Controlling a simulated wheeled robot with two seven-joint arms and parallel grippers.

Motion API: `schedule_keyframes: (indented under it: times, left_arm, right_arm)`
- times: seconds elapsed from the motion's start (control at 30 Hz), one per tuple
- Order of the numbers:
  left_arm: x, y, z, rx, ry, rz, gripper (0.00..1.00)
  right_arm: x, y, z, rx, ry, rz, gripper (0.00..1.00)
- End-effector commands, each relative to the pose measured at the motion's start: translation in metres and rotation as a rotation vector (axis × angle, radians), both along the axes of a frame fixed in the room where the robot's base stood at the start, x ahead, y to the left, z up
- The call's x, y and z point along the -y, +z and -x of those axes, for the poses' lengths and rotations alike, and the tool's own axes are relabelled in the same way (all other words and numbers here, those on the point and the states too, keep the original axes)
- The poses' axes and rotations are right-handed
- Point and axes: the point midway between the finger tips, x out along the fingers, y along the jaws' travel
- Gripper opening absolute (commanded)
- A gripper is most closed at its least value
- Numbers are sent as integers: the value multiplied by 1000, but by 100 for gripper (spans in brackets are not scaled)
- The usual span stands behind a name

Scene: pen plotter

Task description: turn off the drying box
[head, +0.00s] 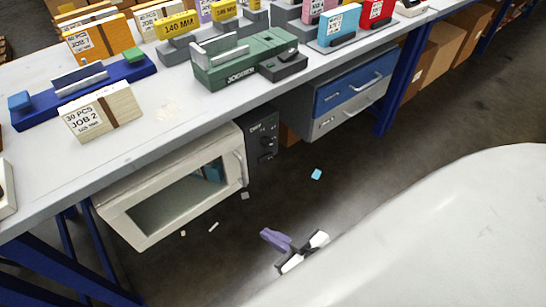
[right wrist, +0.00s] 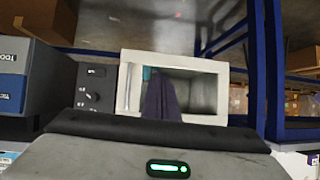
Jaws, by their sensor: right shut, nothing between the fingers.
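The drying box (head: 115,203) is a cream box with a glass window, under the workbench. Its door looks shut, with an upright handle (head: 240,168) at the right edge. Its dark control panel (head: 262,136) with knobs is right of the door; in the right wrist view the panel (right wrist: 91,88) shows left of the door. A bluish thing shows dimly behind the glass. My right gripper (head: 267,235) is shut and empty, in front of the box and apart from it. Its purple fingers (right wrist: 160,80) overlap the window in the right wrist view. My left gripper is out of view.
The workbench (head: 30,185) above holds a green machine (head: 225,70), job boxes and blocks. A blue and grey drawer unit (head: 345,95) hangs right of the panel. Blue bench legs (head: 405,75) stand at the sides. Small scraps (head: 316,174) lie on the floor.

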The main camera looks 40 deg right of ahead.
Motion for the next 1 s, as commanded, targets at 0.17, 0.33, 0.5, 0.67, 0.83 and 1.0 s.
schedule_keyframes:
  times: [0.17,0.33,0.5,0.67,0.83,1.0]
  left_arm:
    - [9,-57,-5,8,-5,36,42]
    - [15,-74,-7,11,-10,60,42]
    - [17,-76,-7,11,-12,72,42]
    - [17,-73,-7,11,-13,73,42]
    - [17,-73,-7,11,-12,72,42]
    - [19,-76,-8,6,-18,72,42]
  right_arm:
    - [63,-53,-51,269,-128,6,0]
    - [114,-58,-72,458,-241,31,0]
    - [138,-54,-77,541,-296,46,0]
    - [140,-50,-77,550,-302,47,0]
    - [140,-50,-77,549,-300,46,0]
    - [141,-51,-87,549,-300,46,0]
